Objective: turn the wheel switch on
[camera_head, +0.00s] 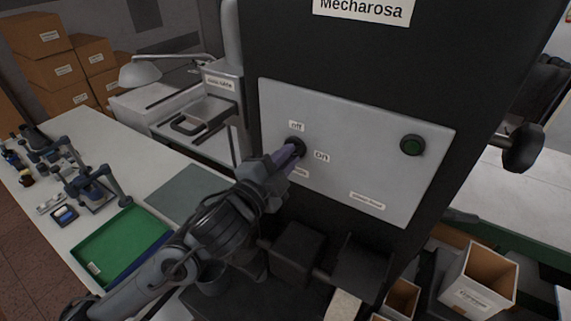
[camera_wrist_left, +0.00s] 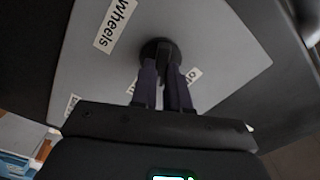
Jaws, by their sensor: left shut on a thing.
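The wheel switch (camera_head: 297,146) is a black round knob on the light grey panel (camera_head: 350,150) of the dark machine. An "off" label sits above it and an "On" label to its right. My left gripper (camera_head: 290,155) reaches up to the panel from the lower left and is shut on the knob, partly hiding it. In the left wrist view the black knob (camera_wrist_left: 160,48) lies between the two purple-grey fingers (camera_wrist_left: 163,80), with a "wheels" label at the upper left. The exact angle of the knob is hard to read. My right gripper is not in view.
A dark knob (camera_head: 524,148) sticks out from the machine's right side. A green tray (camera_head: 120,245) and blue-grey clamps (camera_head: 90,185) lie on the left table. Open boxes (camera_head: 478,285) stand at the lower right.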

